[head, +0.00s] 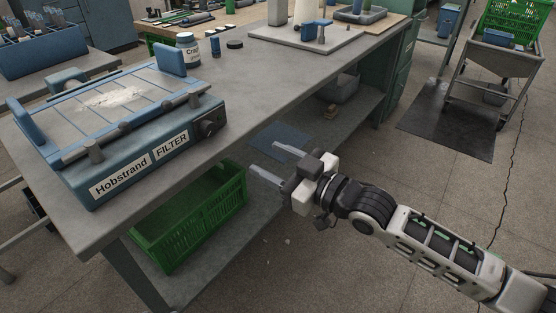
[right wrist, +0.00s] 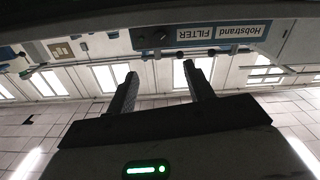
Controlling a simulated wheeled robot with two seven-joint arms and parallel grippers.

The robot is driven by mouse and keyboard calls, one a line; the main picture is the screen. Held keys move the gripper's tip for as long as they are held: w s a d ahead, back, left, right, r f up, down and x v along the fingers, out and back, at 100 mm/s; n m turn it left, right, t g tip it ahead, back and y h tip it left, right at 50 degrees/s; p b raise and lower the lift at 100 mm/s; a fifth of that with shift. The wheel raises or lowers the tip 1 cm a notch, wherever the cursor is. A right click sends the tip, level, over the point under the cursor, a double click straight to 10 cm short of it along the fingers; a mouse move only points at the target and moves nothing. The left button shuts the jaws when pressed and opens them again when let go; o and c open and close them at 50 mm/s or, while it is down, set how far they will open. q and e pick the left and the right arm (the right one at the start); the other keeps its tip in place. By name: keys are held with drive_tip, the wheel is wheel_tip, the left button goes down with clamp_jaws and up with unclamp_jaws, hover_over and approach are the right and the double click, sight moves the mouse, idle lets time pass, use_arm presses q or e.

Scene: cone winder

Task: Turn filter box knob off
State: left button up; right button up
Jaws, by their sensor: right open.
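The filter box (head: 135,120) is a blue unit on the grey bench, labelled "Hobstrand FILTER", with pale powder on its top. Its dark round knob (head: 208,128) is on the front face, right of the label; the knob's setting is too small to read. In the right wrist view the filter box (right wrist: 215,48) appears upside down near the top, with the knob (right wrist: 159,38) left of the label. My right gripper (head: 263,157) is open and empty, in front of the bench, to the right of and lower than the knob, not touching it. My left gripper is out of view.
A green crate (head: 190,218) sits on the shelf under the bench, below the filter box. A labelled jar (head: 188,51) and a dark lid (head: 235,44) stand on the bench behind. The bench top (head: 270,80) right of the box is clear. A cart stands far right.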

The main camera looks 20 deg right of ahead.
drive_tip(key=shift+s+d, duration=0.25)
drive_tip(key=shift+s, duration=0.1)
